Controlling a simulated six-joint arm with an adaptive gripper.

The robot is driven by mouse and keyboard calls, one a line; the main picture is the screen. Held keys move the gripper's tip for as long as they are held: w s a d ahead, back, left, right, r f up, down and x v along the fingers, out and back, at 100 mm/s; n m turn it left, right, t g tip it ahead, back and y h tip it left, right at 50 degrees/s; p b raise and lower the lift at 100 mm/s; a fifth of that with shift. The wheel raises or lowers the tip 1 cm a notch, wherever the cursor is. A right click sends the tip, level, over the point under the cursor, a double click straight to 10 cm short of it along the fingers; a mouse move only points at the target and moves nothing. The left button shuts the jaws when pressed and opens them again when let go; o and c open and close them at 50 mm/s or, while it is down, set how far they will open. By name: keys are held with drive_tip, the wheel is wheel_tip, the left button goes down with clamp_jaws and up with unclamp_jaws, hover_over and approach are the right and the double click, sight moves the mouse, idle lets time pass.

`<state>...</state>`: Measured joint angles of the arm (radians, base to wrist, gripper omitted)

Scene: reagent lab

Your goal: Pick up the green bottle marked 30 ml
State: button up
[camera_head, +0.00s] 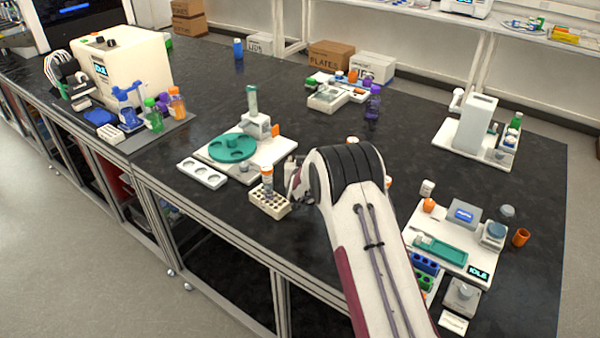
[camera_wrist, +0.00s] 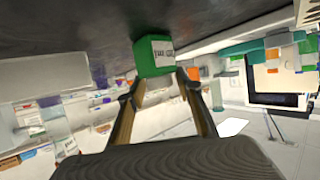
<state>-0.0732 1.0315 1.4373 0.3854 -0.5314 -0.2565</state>
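A green bottle (camera_wrist: 153,56) with a white label shows in the wrist view, against the dark bench top. The label print is too blurred to read as 30 ml. My gripper (camera_wrist: 159,82) has its two fingers spread, with the tips at the bottle's near edge, one on each side. I cannot tell whether they touch it. In the head view my arm hides most of my gripper and this bottle. Other green bottles show there: one on the left tray (camera_head: 154,119) and one at the right stand (camera_head: 515,123).
A tube rack (camera_head: 268,206) with an orange-capped tube stands just left of my arm. A white base with a teal round carousel (camera_head: 232,148) lies behind it. A white station with a teal tray (camera_head: 440,250) is to the right.

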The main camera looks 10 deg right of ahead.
drive_tip(key=shift+f, duration=0.1)
drive_tip(key=c, duration=0.6)
drive_tip(key=shift+r, duration=5.1)
